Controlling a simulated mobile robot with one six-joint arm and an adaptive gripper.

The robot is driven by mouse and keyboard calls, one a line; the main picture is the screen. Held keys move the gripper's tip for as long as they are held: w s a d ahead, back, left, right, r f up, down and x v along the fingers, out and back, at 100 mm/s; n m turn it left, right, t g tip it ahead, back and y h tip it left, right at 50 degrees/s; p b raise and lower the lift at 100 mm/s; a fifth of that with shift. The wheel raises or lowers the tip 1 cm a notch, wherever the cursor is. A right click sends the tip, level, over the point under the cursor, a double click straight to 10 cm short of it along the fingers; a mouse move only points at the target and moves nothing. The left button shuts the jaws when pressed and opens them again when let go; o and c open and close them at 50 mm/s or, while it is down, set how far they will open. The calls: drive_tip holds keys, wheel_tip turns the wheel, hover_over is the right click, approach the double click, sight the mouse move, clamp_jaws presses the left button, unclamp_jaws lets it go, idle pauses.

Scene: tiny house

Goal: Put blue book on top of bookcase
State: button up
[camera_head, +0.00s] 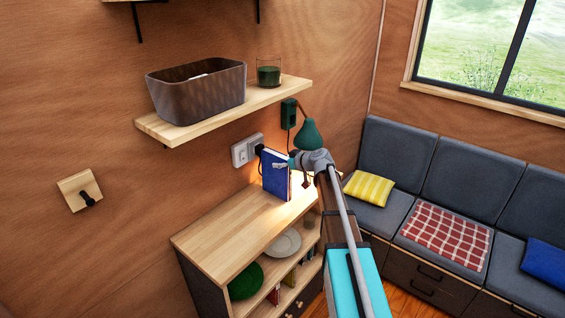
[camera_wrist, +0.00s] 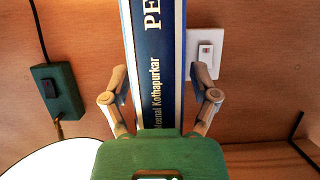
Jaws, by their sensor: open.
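The blue book (camera_head: 275,177) stands upright on the wooden top of the bookcase (camera_head: 225,232), near its far end by the wall. In the wrist view its dark blue spine (camera_wrist: 155,50) with white lettering is close ahead. My gripper (camera_head: 284,164) is at the book's upper part in the head view. It is open, with one finger on each side of the spine in the wrist view (camera_wrist: 157,75). The book's lower end is hidden behind the gripper body in the wrist view. I cannot tell whether the fingers touch the covers.
A green lamp (camera_head: 308,136) stands close behind my gripper. A wall shelf (camera_head: 170,130) above holds a brown basket (camera_head: 197,92) and a dark green glass (camera_head: 269,72). Plates (camera_head: 283,244) sit inside the bookcase. Its near top is clear. A cushioned bench (camera_head: 400,165) is to the right.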

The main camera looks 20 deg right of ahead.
drive_tip(key=shift+r, duration=0.1)
drive_tip(key=p+v, duration=0.4)
drive_tip(key=v, duration=0.8)
drive_tip(key=shift+p, duration=0.35)
drive_tip(key=s+a+f+m+g+h, duration=0.2)
drive_tip(key=s+a+f+g, duration=0.25)
drive_tip(key=s+a, duration=0.35)
drive_tip(key=s+a+f+m+g+h, duration=0.2)
drive_tip(key=s+a+f+g, duration=0.3)
drive_tip(key=s, duration=0.4)
drive_tip(key=s+f+m+g+h, duration=0.1)
drive_tip(key=s+f+m+h, duration=0.1)
drive_tip(key=s, duration=0.7)
drive_tip(key=shift+a+m+h, duration=0.4)
drive_tip(key=shift+m+h, duration=0.2)
drive_tip(key=shift+h, duration=0.4)
drive_tip(key=shift+g, duration=0.25)
